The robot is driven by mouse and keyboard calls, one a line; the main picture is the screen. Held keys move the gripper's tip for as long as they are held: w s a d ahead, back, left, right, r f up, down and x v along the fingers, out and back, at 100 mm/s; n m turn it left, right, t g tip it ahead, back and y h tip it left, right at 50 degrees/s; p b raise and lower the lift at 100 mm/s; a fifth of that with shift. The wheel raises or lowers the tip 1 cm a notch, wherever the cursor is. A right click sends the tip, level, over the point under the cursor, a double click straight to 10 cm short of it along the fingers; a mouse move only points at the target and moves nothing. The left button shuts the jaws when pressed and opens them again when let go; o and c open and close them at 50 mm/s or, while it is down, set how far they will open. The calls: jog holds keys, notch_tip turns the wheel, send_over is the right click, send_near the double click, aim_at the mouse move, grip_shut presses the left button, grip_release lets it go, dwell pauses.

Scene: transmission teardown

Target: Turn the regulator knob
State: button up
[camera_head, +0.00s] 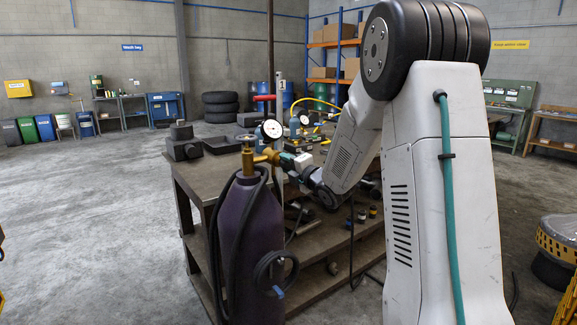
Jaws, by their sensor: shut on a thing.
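A purple gas cylinder (252,245) stands upright in front of the workbench. A brass regulator (262,157) sits on its top, with a round white-faced gauge (271,129) above. My gripper (284,160) reaches in from the right at the regulator's height. It is shut on the regulator knob, on the regulator's right side. The fingers cover most or all of the knob, so its turn angle cannot be made out.
A black hose (217,235) hangs along the cylinder's side. The floor to the left is clear.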

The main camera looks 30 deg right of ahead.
jog(key=m, duration=0.7)
jog(key=shift+r+m+h, duration=0.1)
jog(key=shift+m+h, duration=0.2)
jog(key=m, duration=0.3)
jog(key=shift+m, duration=0.4)
jog(key=m, duration=0.4)
jog(key=shift+m, duration=0.3)
jog(key=m, duration=0.6)
jog(key=shift+d+m, duration=0.1)
jog(key=shift+m, duration=0.2)
jog(key=m, duration=0.6)
jog(key=shift+m+g, duration=0.3)
jog(key=o, duration=1)
